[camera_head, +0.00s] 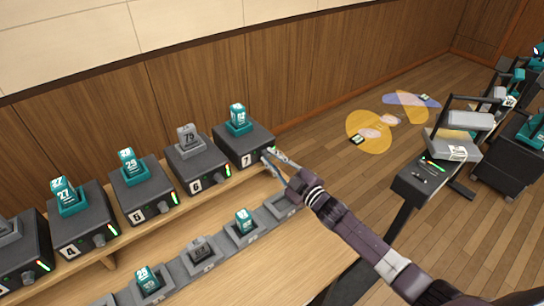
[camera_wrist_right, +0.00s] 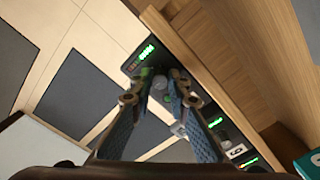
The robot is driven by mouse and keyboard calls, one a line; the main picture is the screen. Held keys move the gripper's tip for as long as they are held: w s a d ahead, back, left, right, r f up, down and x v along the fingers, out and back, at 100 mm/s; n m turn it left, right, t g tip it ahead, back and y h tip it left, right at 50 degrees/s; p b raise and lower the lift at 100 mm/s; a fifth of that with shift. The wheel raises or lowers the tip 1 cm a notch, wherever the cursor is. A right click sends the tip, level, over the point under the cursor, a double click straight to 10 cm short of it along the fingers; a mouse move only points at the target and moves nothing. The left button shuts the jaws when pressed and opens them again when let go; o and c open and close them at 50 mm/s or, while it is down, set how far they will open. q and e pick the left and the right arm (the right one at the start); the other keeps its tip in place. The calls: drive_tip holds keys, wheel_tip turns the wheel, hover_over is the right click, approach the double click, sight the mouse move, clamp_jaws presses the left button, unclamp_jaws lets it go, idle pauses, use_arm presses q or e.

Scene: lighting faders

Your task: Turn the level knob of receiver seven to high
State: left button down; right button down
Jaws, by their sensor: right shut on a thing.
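Receiver seven (camera_head: 240,147) is a dark box with a white 7 label, at the right end of the wooden shelf. My right gripper (camera_head: 268,157) is at its front, right of the label. In the wrist view, my right gripper (camera_wrist_right: 162,84) is shut on the small grey level knob (camera_wrist_right: 159,82), with a finger on each side. Green lights (camera_wrist_right: 146,51) glow beside the knob. The fingers hide most of the knob in the head view, so its pointer cannot be read. My left gripper is not in view.
Similar receivers, including receiver six (camera_head: 197,170), stand in a row to the left. A lower wooden desk (camera_head: 240,272) holds grey cradles, some with numbered packs. A teal numbered pack (camera_head: 237,118) sits on top of receiver seven. Carts stand at right; the floor between is mostly open.

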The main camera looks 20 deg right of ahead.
drive_tip(key=m, duration=0.3)
drive_tip(key=shift+m+p, duration=0.3)
drive_tip(key=shift+m, duration=0.1)
drive_tip(key=m, duration=0.2)
drive_tip(key=shift+f+m, duration=0.1)
drive_tip(key=shift+m, duration=0.3)
drive_tip(key=m, duration=0.2)
drive_tip(key=shift+f+m, duration=0.1)
drive_tip(key=shift+m, duration=0.2)
drive_tip(key=m, duration=0.3)
drive_tip(key=shift+s+a+m, duration=0.1)
drive_tip(key=shift+m, duration=0.2)
drive_tip(key=shift+a+m+b, duration=0.1)
drive_tip(key=shift+m+b, duration=2.4)
drive_tip(key=shift+m, duration=4.3)
